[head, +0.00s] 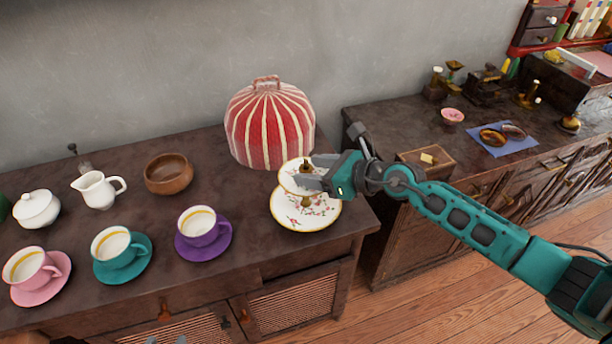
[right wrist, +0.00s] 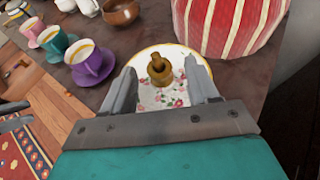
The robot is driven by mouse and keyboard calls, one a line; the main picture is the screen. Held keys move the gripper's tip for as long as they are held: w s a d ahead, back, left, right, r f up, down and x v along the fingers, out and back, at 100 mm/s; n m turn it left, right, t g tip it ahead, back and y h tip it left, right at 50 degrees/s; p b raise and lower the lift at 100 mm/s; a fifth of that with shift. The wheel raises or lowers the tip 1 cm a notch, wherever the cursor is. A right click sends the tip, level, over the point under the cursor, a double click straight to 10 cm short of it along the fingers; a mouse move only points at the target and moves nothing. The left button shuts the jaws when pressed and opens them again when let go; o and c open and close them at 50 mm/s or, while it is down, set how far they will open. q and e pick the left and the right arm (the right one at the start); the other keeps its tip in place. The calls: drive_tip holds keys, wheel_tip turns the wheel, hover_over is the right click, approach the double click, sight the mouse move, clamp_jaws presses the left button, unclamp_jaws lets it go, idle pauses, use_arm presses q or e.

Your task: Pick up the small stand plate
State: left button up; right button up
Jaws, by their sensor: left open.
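The two-tier stand has a small upper plate (head: 291,181), white with a floral print and gold rim, above a larger lower plate (head: 325,217). A brass knob (right wrist: 160,70) tops the stand. My right gripper (head: 312,174) is at the upper plate from the right and hides part of it. In the right wrist view its fingers (right wrist: 163,82) are apart, with the knob and floral plate (right wrist: 165,100) between and beyond them. I cannot tell whether they touch the plate. Grey finger-like parts of my left gripper (right wrist: 14,114) show at the left edge of the right wrist view, away from the stand.
A red-and-white striped cover (head: 270,125) stands just behind the stand. A purple cup (head: 203,226), teal cup (head: 118,246), pink cup (head: 30,268), wooden bowl (head: 169,174) and white creamer (head: 97,189) stand to the left. The cabinet's right edge is close.

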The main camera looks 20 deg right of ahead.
clamp_jaws()
idle(0.3)
drive_tip(key=shift+r, duration=0.1)
